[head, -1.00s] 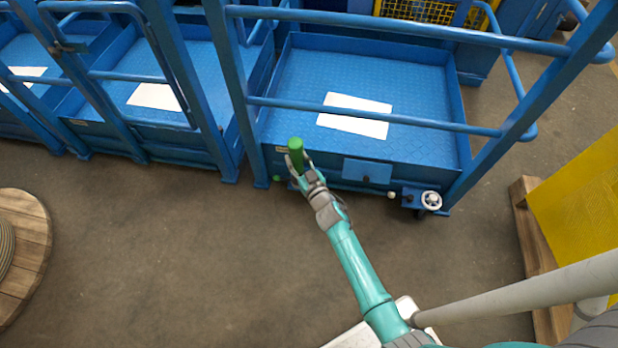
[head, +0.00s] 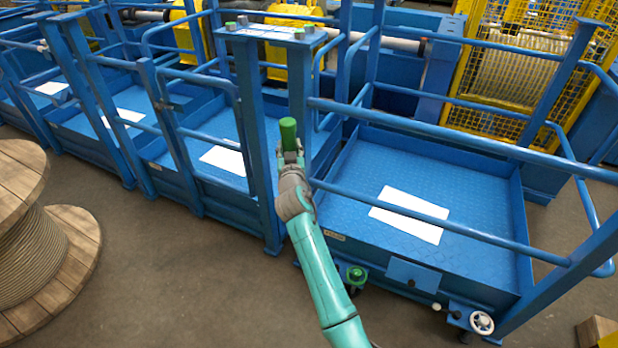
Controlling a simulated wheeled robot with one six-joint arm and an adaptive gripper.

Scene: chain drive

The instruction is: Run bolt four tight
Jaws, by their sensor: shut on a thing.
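My gripper (head: 290,152) is shut on a green cylinder (head: 288,132), which stands upright from the fingers. It shows in front of the blue post frame, below a blue crossbeam (head: 268,33). Several small green-topped pieces sit at the two ends of this crossbeam, among them one at the left (head: 231,26) and one at the right (head: 308,28). They may be bolts, but they are too small to tell, and I see no numbers. Another green round piece (head: 355,273) is low on the front of the blue platform, right of my arm.
Blue railings (head: 440,130) and posts surround several platforms with white sheets (head: 410,214). A white handwheel (head: 481,322) is at the lower right. A wooden cable reel (head: 40,240) stands at the left. A yellow mesh guard (head: 520,70) is behind. Bare floor (head: 180,290) lies in front.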

